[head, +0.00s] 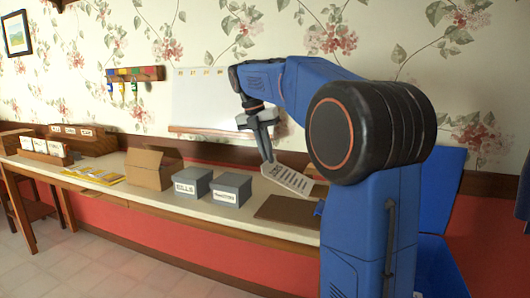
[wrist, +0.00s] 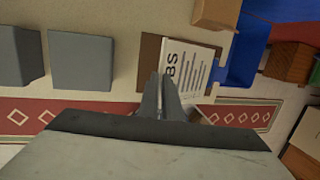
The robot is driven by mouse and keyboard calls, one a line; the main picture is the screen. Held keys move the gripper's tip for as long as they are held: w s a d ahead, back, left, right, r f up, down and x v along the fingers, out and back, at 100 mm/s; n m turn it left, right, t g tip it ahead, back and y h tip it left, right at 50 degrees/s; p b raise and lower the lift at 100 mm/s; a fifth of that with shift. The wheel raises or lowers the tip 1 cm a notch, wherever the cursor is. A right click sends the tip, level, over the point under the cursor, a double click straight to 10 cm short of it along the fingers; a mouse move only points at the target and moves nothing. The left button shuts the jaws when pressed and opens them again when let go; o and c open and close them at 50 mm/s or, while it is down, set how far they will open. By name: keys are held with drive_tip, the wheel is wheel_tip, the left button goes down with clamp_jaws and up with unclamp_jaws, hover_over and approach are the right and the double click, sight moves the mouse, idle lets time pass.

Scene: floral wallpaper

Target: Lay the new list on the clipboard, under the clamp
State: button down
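The list (head: 287,181) is a white sheet with dark printed lines. My gripper (head: 267,158) is shut on one end of it and holds it tilted above the counter. In the wrist view the fingers (wrist: 161,98) overlap the list (wrist: 194,68), and the letters "BS" show on it. The brown clipboard (head: 276,211) lies flat on the counter below the list. In the wrist view a strip of the clipboard (wrist: 150,50) shows left of the list, which covers much of it.
Two grey boxes, one marked BILLS (head: 192,188) and one with an unclear label (head: 231,183), stand left of the clipboard. An open cardboard box (head: 150,169) is farther left. A whiteboard (head: 205,98) is on the wall behind. A blue object (wrist: 246,52) lies right of the list.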

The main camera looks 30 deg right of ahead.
drive_tip(key=shift+g+h, duration=0.6)
drive_tip(key=shift+g, duration=0.1)
drive_tip(key=shift+s+d+f, duration=0.15)
drive_tip(key=shift+s+f, duration=0.05)
drive_tip(key=shift+f, duration=1.55)
drive_tip(key=shift+s+d+f, duration=0.1)
drive_tip(key=shift+s+f, duration=0.05)
drive_tip(key=shift+f, duration=1.55)
drive_tip(key=shift+s+d+f, duration=0.15)
drive_tip(key=shift+s+f, duration=0.05)
drive_tip(key=shift+f, duration=1.55)
drive_tip(key=shift+w+a+f+g+h, duration=0.15)
drive_tip(key=shift+f+g+h, duration=0.15)
drive_tip(key=shift+f, duration=0.25)
drive_tip(key=shift+w+a+f+g+h, duration=0.1)
drive_tip(key=shift+w+f+g+h, duration=0.15)
drive_tip(key=shift+f, duration=0.3)
drive_tip(key=shift+s, duration=0.1)
drive_tip(key=c, duration=1.9)
unclamp_jaws()
drive_tip(key=v, duration=1.7)
drive_tip(key=shift+r, duration=0.2)
